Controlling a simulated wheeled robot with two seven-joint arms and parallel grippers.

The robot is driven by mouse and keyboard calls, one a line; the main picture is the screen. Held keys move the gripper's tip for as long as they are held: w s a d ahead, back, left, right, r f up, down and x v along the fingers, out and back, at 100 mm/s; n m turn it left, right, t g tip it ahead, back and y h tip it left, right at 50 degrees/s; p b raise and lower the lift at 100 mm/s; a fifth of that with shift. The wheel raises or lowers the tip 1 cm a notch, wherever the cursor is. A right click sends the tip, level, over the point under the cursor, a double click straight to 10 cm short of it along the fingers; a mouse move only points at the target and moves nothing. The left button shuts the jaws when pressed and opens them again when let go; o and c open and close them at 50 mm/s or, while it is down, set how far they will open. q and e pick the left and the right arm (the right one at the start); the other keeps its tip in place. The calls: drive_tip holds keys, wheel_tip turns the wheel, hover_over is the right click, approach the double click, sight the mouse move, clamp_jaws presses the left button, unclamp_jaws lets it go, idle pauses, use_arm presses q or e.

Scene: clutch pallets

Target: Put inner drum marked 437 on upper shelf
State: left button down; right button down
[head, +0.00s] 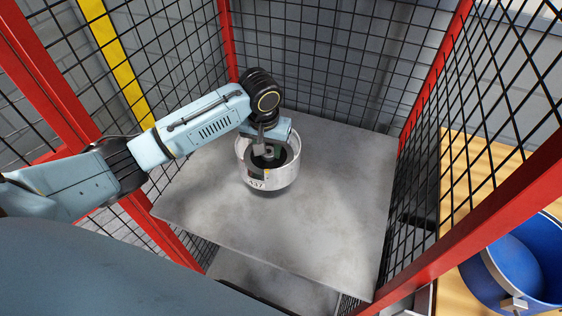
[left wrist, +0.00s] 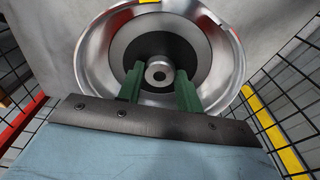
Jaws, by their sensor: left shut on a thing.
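The inner drum (head: 277,178) is a round silvery drum with the marking 437 on its front wall. In the head view it is over the grey shelf (head: 310,225), near its middle left; I cannot tell whether it touches the surface. My left gripper (head: 266,151) reaches into the drum from above and is shut on its central hub. In the left wrist view the two green fingers (left wrist: 160,88) stand on either side of the hub (left wrist: 159,74), inside the drum's bright rim (left wrist: 88,60). My right gripper is not in view.
Black mesh walls with red posts (head: 425,92) enclose the shelf at the left, back and right. A lower surface (head: 270,280) shows below its front edge. A blue bin (head: 520,265) stands at the right outside the cage. The shelf's front and right are clear.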

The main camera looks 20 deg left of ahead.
sight(267, 155)
use_arm(q)
drive_tip(key=shift+w+f+b, duration=0.2)
drive_tip(key=shift+f+b, duration=0.35)
drive_tip(key=shift+f, duration=3.9)
drive_tip(key=shift+f, duration=0.1)
drive_tip(key=c, duration=0.9)
unclamp_jaws()
drive_tip(key=shift+s+f, duration=0.2)
drive_tip(key=shift+s, duration=0.05)
drive_tip(key=shift+c, duration=0.2)
drive_tip(key=shift+r, duration=0.1)
drive_tip(key=r, duration=0.4)
drive_tip(key=s+r+p, duration=0.1)
drive_tip(key=r, duration=0.7)
drive_tip(key=shift+s+d+p, duration=0.1)
drive_tip(key=shift+s+p, duration=0.1)
drive_tip(key=shift+p, duration=0.15)
